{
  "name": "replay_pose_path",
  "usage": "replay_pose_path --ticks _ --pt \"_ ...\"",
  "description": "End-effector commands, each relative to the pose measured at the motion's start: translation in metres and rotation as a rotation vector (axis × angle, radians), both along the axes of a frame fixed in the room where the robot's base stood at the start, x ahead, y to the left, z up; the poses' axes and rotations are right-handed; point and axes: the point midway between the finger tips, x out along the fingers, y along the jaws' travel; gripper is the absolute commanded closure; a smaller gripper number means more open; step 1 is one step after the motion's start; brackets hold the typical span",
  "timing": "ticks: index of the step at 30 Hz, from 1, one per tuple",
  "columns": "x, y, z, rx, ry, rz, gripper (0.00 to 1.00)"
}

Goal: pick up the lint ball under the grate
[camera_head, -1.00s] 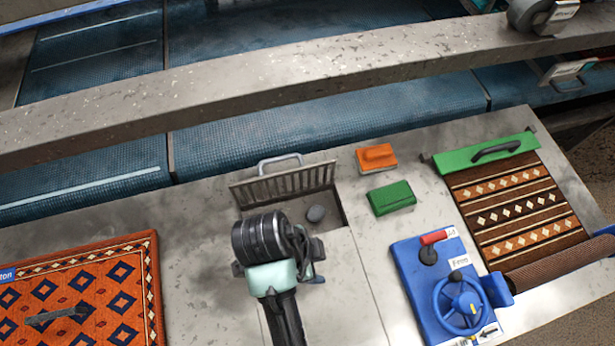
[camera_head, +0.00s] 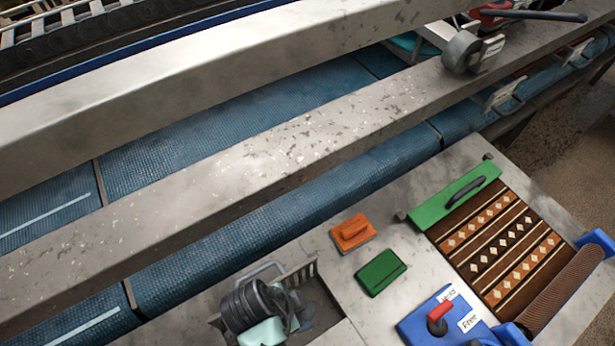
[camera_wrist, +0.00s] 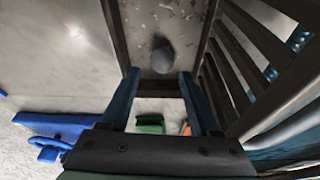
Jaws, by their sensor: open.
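The lint ball (camera_wrist: 163,57) is a small grey round lump on the speckled floor of a recessed pit (camera_wrist: 190,22), seen in the wrist view. My gripper (camera_wrist: 159,74) is open and empty. Its two blue fingers point toward the ball, which shows just beyond and between the tips, with a gap I cannot measure. The barred metal grate (camera_wrist: 240,65) stands raised along one side of the pit. In the head view my wrist covers much of the pit (camera_head: 325,310) and the grate (camera_head: 306,271), and my fingertips are hard to make out.
An orange brush (camera_head: 352,232) and a green block (camera_head: 380,272) lie right of the pit. Farther right are a blue control panel (camera_head: 445,320) and a striped rug (camera_head: 505,240) under a green clamp bar (camera_head: 455,202). A blue conveyor (camera_head: 290,215) runs behind.

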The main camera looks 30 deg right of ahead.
Motion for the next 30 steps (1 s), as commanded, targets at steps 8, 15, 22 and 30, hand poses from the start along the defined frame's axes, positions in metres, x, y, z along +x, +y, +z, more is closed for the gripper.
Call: replay_pose_path --ticks 8,15,22,30 --pt "0.000 -0.006 -0.018 0.000 0.001 -0.001 0.37" --pt "0.002 -0.016 -0.047 0.000 0.003 -0.001 0.37" --pt "0.002 -0.020 -0.061 0.001 0.000 0.000 0.37" --pt "0.002 -0.020 -0.060 0.000 -0.001 0.000 0.53"
